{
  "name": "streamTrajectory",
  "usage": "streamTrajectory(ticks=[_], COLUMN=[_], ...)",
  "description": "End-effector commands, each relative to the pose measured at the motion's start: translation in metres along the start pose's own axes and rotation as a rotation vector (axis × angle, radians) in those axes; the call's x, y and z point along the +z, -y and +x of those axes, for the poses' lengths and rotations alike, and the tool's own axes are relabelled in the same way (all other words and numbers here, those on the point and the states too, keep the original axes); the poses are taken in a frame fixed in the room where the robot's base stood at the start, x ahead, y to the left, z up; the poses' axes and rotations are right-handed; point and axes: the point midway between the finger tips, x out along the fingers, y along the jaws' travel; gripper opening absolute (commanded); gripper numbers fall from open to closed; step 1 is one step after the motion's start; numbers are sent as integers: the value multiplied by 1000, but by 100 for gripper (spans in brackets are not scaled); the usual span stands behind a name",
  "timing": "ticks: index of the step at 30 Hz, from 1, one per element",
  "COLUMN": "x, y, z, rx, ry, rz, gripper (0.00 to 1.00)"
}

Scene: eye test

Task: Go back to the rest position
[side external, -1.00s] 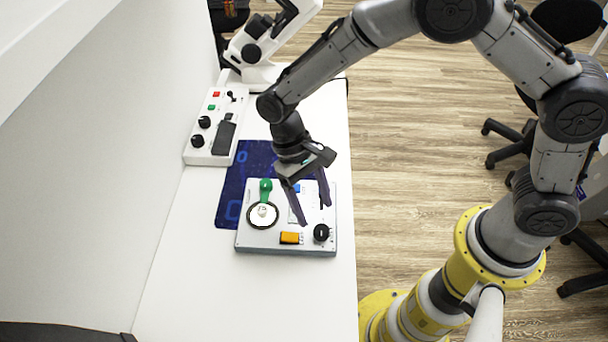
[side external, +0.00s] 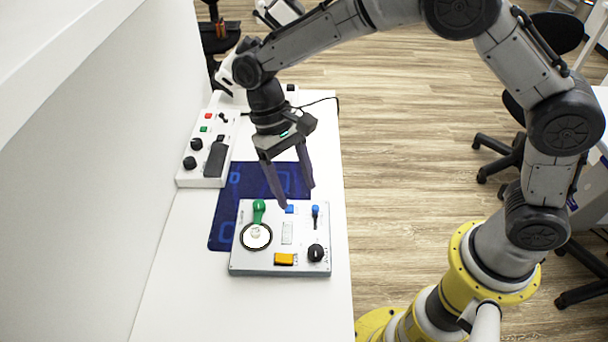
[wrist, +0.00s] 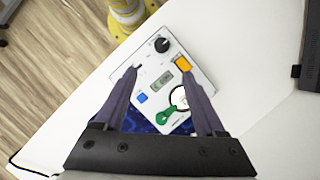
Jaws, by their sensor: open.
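My gripper (side external: 297,197) is open and empty, its fingers pointing down above the far edge of a white control box (side external: 243,266). The fingers also show in the wrist view (wrist: 158,72), spread over the box with nothing between them. The box carries a green lever (side external: 258,211) by a round dial (side external: 256,237), a yellow button (side external: 284,259), a black knob (side external: 316,253), a small blue button (side external: 290,209), a blue-tipped switch (side external: 315,211) and a small display (side external: 287,233). The fingers look apart from the box.
A dark blue mat (side external: 224,225) lies under or behind the box on the white table (side external: 180,300). A second white panel (side external: 206,180) with knobs stands at the left by the wall. Chairs (side external: 495,150) stand on the floor at right.

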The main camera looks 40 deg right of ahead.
Motion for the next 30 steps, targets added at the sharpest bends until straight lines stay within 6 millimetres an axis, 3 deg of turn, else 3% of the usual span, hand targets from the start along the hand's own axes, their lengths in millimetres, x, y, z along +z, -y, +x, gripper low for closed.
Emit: streamTrajectory(ticks=[3,7,10,14,19,24,30], x=[7,38,68,111,167,208,219], y=[-19,-56,-85,-121,-159,-185,-194], z=[-47,-95,-120,-137,-133,-103,-66], rx=[-59,-113,-142,-161,-153,-104,-37], ry=[-97,-218,-321,-459,-641,-801,-854], rz=[34,81,105,123,128,104,29], gripper=[72,72,72,72,72,72,72])
